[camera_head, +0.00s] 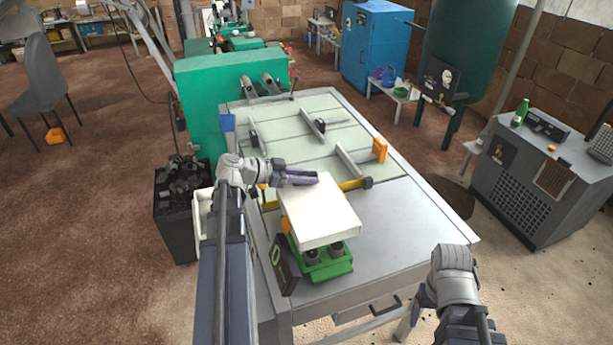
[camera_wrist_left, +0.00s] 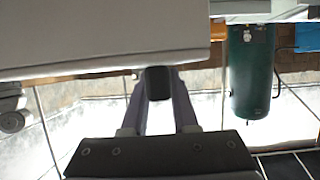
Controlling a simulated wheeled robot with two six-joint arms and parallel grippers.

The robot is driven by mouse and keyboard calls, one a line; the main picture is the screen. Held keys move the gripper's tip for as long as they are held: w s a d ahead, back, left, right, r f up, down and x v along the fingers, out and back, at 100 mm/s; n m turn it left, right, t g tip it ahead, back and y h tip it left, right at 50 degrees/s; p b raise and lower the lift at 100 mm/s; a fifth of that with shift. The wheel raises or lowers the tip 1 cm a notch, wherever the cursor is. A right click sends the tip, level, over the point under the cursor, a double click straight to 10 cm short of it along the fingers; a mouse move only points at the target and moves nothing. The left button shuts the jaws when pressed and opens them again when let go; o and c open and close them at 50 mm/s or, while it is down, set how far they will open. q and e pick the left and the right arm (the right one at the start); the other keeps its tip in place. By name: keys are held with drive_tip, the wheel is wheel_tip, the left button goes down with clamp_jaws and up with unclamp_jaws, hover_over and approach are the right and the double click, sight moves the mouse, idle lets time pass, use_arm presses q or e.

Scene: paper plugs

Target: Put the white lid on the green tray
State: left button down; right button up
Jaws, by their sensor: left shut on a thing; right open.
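The white lid (camera_head: 318,212) is a thick white block held over the green tray (camera_head: 325,272), which stands near the table's front edge. Dark round parts show between lid and tray at the front, and the lid covers most of the tray. My left gripper (camera_head: 302,178) is shut on the lid at its far edge. In the left wrist view the lid (camera_wrist_left: 90,38) fills the upper left, with the left fingertips (camera_wrist_left: 159,84) at its edge. I cannot tell whether the lid touches anything beneath. My right gripper (camera_head: 425,298) is open and empty, right of the table's front.
A dark box-like object (camera_head: 284,265) stands just left of the tray. A yellow bar (camera_head: 354,184) lies behind the lid. The table (camera_head: 408,226) is clear to the right. A green machine (camera_head: 218,100) stands at its back left.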

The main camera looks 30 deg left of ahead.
use_arm(q)
drive_tip(key=shift+f+b, duration=4.15)
drive_tip(key=shift+f, duration=0.2)
drive_tip(key=shift+f+b, duration=0.55)
drive_tip(key=shift+b, duration=0.05)
drive_tip(key=c, duration=0.6)
unclamp_jaws()
drive_tip(key=shift+p+v, duration=1.5)
drive_tip(key=shift+v, duration=2.4)
